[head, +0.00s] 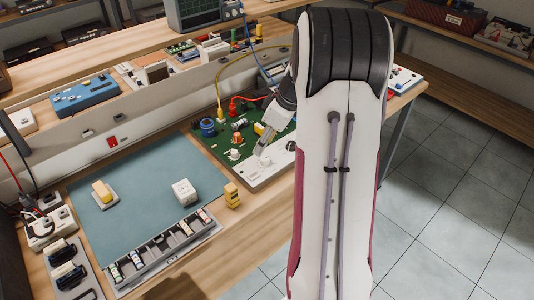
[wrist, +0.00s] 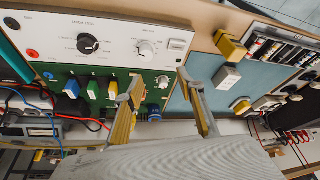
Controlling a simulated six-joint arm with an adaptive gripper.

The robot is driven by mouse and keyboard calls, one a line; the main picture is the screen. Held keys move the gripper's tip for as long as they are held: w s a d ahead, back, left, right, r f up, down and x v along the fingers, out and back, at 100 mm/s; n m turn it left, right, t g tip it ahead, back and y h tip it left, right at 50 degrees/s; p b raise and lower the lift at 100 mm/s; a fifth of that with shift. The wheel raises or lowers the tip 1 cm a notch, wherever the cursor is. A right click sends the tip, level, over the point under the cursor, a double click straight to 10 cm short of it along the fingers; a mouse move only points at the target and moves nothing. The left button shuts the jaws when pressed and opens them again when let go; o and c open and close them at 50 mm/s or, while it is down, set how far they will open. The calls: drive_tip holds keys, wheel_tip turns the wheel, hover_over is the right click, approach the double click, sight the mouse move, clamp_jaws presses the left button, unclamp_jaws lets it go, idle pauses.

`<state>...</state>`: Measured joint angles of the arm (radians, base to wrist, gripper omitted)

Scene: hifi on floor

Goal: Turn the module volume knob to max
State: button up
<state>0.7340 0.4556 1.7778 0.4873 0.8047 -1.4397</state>
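The module is a green board (head: 222,137) with a white front panel (wrist: 120,25) on the bench. In the wrist view, the panel carries a black round knob (wrist: 88,44) with a printed scale and a smaller white knob (wrist: 146,48). I cannot read the labels well enough to tell which is the volume knob. My gripper (wrist: 165,83) is open, its two fingers wide apart with nothing between them. In the head view my gripper (head: 262,145) hangs over the right part of the module, and my arm hides its right end.
A blue-grey mat (head: 140,200) lies left of the module, with a white cube (head: 184,192) and a yellow-topped block (head: 102,192). Another yellow block (head: 231,196) stands near the module's front left. A rack of small parts (head: 160,255) lies at the front edge. Cables run behind.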

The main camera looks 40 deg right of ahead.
sight(265, 158)
drive_tip(key=shift+s+f+m+h, duration=0.2)
drive_tip(key=shift+m+h, duration=0.45)
drive_tip(key=shift+m, duration=1)
drive_tip(key=shift+s+f+m+h, duration=0.15)
drive_tip(key=shift+m+h, duration=0.55)
drive_tip(key=shift+m, duration=1)
drive_tip(key=shift+s+f+m+h, duration=0.2)
drive_tip(key=shift+m+h, duration=0.45)
drive_tip(key=shift+m, duration=1)
drive_tip(key=shift+x, duration=3.85)
